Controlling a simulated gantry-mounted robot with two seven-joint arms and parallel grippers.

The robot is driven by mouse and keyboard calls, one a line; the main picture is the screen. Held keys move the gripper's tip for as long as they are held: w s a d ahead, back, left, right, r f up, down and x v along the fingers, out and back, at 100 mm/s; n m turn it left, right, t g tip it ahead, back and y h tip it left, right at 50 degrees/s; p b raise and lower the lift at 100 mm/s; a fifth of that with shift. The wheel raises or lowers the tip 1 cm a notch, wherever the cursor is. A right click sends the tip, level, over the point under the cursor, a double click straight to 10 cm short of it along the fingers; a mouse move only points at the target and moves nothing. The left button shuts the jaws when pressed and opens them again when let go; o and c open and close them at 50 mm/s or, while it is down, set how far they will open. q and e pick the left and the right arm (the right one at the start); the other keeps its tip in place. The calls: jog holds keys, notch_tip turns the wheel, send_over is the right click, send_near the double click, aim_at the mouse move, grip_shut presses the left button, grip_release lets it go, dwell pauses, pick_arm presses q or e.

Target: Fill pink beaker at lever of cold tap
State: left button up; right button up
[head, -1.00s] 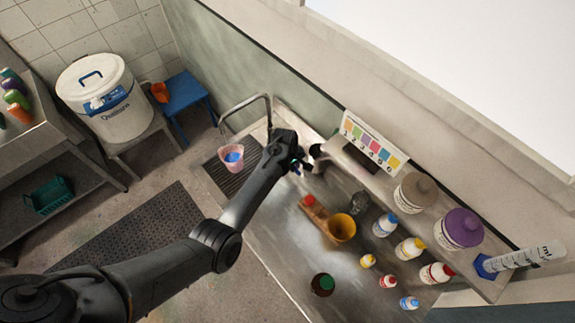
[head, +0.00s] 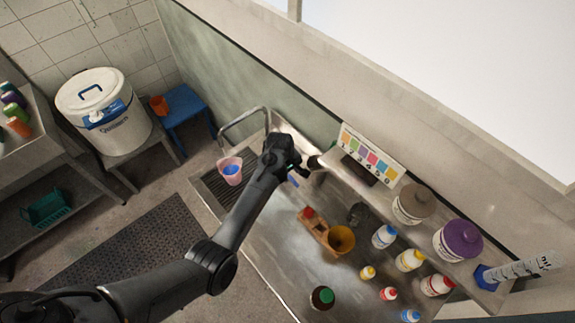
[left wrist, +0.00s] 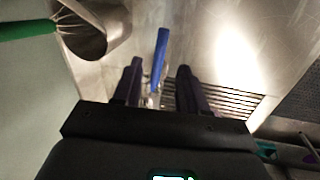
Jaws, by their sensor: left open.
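The pink beaker (head: 231,178) stands at the sink's left end, below the curved spout (head: 238,118), with blue showing inside it. My left gripper (head: 301,171) is over the sink's back edge, to the right of the beaker and apart from it. In the left wrist view its two dark fingers (left wrist: 160,88) are open. A blue bar (left wrist: 161,50), seemingly the cold tap's lever, shows between and beyond the fingertips; I cannot tell whether they touch it. A blue piece also shows beside the gripper in the head view (head: 293,180). My right gripper is out of view.
An orange-brown cup (head: 341,239) and several bottles stand to the right in the sink area. A colour chart (head: 371,158) and lidded tubs stand on the back shelf.

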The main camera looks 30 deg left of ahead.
pick_arm(q)
jog(key=shift+s+a+r, duration=0.1)
jog(key=shift+s+r, duration=0.05)
jog(key=shift+r, duration=0.8)
jog(key=shift+s+a+r, duration=0.1)
jog(key=shift+s+r, duration=0.1)
jog(key=shift+r, duration=0.7)
jog(key=shift+s+r, duration=0.15)
jog(key=shift+r, duration=0.8)
dwell(5.2)
